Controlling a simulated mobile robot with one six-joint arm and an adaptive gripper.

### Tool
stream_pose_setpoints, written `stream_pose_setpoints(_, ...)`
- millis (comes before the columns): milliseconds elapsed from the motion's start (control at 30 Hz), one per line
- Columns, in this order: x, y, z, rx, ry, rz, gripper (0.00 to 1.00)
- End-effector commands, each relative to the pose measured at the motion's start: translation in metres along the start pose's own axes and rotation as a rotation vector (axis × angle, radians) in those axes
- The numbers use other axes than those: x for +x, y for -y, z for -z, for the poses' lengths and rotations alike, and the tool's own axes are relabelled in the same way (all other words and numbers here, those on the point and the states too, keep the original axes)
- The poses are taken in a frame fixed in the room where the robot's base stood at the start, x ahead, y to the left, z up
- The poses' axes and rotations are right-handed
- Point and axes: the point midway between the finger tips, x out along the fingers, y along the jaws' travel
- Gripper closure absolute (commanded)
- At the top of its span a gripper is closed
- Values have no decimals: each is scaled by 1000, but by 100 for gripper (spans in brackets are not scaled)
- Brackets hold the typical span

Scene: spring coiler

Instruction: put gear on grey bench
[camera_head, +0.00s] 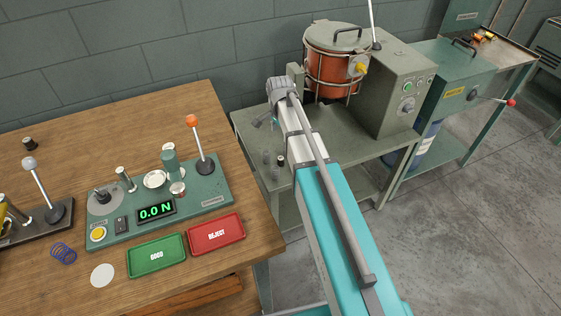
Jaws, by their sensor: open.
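The grey bench (252,128) stands behind and right of the wooden table, against the wall. I cannot make out a gear for certain in this view. My teal and grey arm reaches up from the bottom over the grey bench and hides part of its top. My gripper (268,122) is at the far end of the arm, above the left part of the bench. It is open, small and partly hidden, and I see nothing held in it. Small grey and dark pieces (280,161) show just below it; I cannot tell what they are.
An orange pot (333,75) in a wire frame and a grey control box (393,92) fill the bench's back. The wooden table (120,130) at left holds a green tester (205,197), a green tray (156,255), a red tray (216,234) and a blue spring (63,253).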

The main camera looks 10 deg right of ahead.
Motion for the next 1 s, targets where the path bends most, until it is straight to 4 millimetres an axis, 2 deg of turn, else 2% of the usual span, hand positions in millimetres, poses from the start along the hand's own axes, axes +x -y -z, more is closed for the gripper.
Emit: stream_pose_setpoints(1000,76,0,0,-1,0,0,20)
